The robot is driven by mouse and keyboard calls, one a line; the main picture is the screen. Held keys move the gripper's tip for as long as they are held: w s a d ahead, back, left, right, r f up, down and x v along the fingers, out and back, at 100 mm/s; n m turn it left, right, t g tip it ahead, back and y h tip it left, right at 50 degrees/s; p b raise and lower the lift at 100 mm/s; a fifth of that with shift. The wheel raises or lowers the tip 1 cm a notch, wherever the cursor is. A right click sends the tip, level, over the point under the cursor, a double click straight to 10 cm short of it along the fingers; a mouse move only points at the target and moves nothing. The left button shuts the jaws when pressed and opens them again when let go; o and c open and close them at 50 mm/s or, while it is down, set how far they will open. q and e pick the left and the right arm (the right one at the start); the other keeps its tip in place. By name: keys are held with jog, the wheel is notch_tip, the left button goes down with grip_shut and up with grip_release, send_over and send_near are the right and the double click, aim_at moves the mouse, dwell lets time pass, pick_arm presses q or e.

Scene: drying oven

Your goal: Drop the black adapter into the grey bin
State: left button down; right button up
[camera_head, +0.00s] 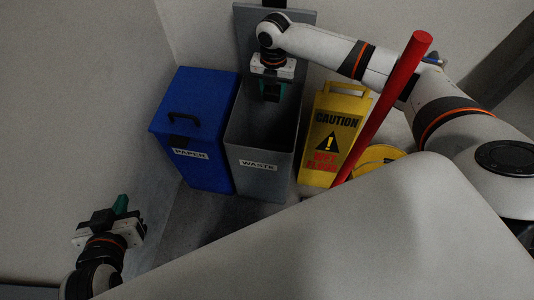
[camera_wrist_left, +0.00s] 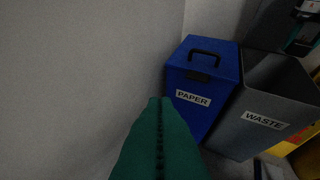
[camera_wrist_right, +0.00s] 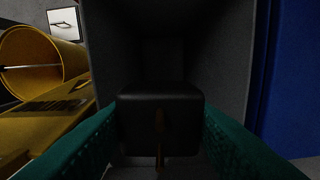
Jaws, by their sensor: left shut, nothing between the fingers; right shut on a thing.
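The grey bin (camera_head: 259,168), labelled WASTE, stands open with its lid raised at the back. It also shows in the left wrist view (camera_wrist_left: 262,122). My right gripper (camera_head: 271,92) is over the bin's opening, pointing down. In the right wrist view its green fingers are shut on the black adapter (camera_wrist_right: 160,112), a dark block with small prongs, above the bin's dark inside (camera_wrist_right: 225,60). In the head view the adapter is hard to make out between the fingers. My left gripper (camera_head: 122,205) is shut and empty at the lower left, well away from the bins.
A blue PAPER bin (camera_head: 192,130) with a closed, handled lid stands left of the grey bin. A yellow caution sign (camera_head: 322,140), a red pole (camera_head: 385,100) and a yellow round object (camera_head: 377,157) are on the right. A pale surface (camera_head: 330,240) fills the front.

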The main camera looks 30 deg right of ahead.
jog(key=shift+f+b, duration=0.6)
jog(key=shift+b, duration=0.1)
pick_arm(q)
jog(key=w+d+r+t+h, duration=0.1)
jog(key=w+d+r+t, duration=0.1)
jog(key=r+t, duration=0.3)
jog(key=shift+w+r+h, duration=0.3)
jog(key=shift+w+r, duration=0.35)
jog(key=shift+r, duration=0.15)
pick_arm(e)
jog(key=shift+f, duration=0.1)
jog(key=o, duration=1.1)
jog(key=shift+r, duration=0.25)
notch_tip(320, 180, up, 6)
jog(key=shift+f+p, duration=0.1)
jog(key=shift+p, duration=0.9)
pick_arm(q)
jog(key=s+a+f+g+y+p, duration=0.1)
jog(key=s+a+f+g, duration=0.3)
jog(key=s+f+g, duration=0.5)
jog(key=shift+s+a+f+g+y, duration=0.25)
jog(key=shift+f+g+y, duration=0.15)
jog(key=shift+f+y, duration=0.5)
pick_arm(e)
notch_tip(320, 180, up, 6)
jog(key=shift+f, duration=0.15)
